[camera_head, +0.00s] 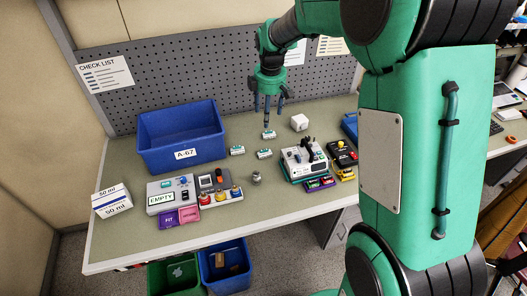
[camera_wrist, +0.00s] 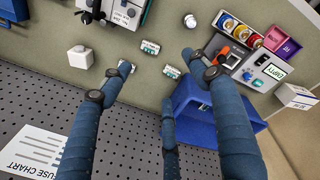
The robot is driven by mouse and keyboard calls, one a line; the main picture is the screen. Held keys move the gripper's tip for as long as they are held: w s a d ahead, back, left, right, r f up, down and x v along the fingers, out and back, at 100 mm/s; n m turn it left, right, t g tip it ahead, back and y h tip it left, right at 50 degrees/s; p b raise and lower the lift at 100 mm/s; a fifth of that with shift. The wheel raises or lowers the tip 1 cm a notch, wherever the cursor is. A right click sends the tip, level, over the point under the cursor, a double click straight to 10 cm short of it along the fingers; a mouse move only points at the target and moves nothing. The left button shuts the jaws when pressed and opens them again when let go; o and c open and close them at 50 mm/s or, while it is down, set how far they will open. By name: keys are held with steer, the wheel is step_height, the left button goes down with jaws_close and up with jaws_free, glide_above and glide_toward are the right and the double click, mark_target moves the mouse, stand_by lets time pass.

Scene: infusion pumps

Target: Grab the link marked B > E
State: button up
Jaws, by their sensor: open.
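Several small white-and-green links lie on the table, with labels too small to read, so I cannot tell which is B > E. In the head view, one link (camera_head: 237,150) is beside the blue bin, another link (camera_head: 264,153) is right of it, and a third link (camera_head: 269,134) is just below my gripper (camera_head: 268,111). In the wrist view they show as a right link (camera_wrist: 171,71), a middle link (camera_wrist: 150,47) and a left link (camera_wrist: 125,67), partly hidden by a fingertip. My three-fingered gripper is open, pointing down above the table, with nothing held.
A blue bin (camera_head: 180,149) marked A-67 stands left. A pump labelled EMPTY (camera_head: 161,198) is at front left, another pump (camera_head: 303,160) at right. A white block (camera_head: 299,122) and a small metal knob (camera_head: 256,178) stand nearby. A perforated panel (camera_head: 220,75) closes the back.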

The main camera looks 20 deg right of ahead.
mark_target(264, 150)
steer(key=w+d+f+n, duration=0.1)
steer(key=w+f+n, duration=0.1)
steer(key=w+f, duration=0.3)
steer(key=w+d+f+n+g+p, duration=0.1)
steer(key=w+f+n, duration=0.2)
steer(key=f, duration=0.9)
steer(key=w, duration=0.2)
steer(key=shift+w+g+p, duration=0.3)
steer(key=shift+w, duration=0.05)
steer(key=shift+d, duration=0.1)
steer(key=shift+f, duration=4.3)
steer(key=shift+f, duration=2.6)
steer(key=shift+s, duration=0.1)
steer(key=c, duration=1.3)
